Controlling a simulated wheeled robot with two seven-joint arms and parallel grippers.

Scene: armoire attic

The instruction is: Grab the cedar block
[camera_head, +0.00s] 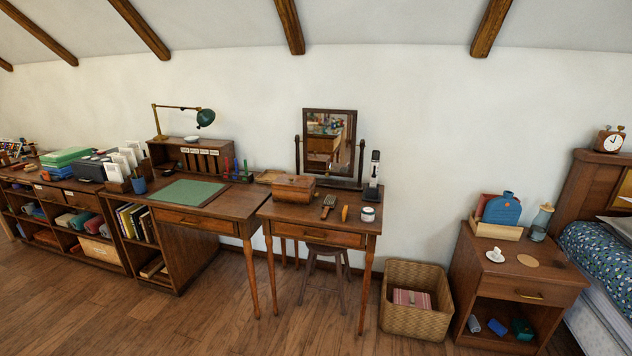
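I cannot pick out the cedar block for certain. A small orange-brown piece (344,213) lies on the dressing table (300,217), between a dark brush (328,205) and a small lidded jar (367,214). It is too small here to tell whether it is a wooden block. A brown wooden box (293,188) sits to its left on the same table. Neither of my grippers is in view.
A swivel mirror (329,142) and a white-and-black device (374,172) stand at the table's back. A stool (325,252) is under the table. A wicker basket (418,318) and a nightstand (525,268) stand to the right. The front floor is clear.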

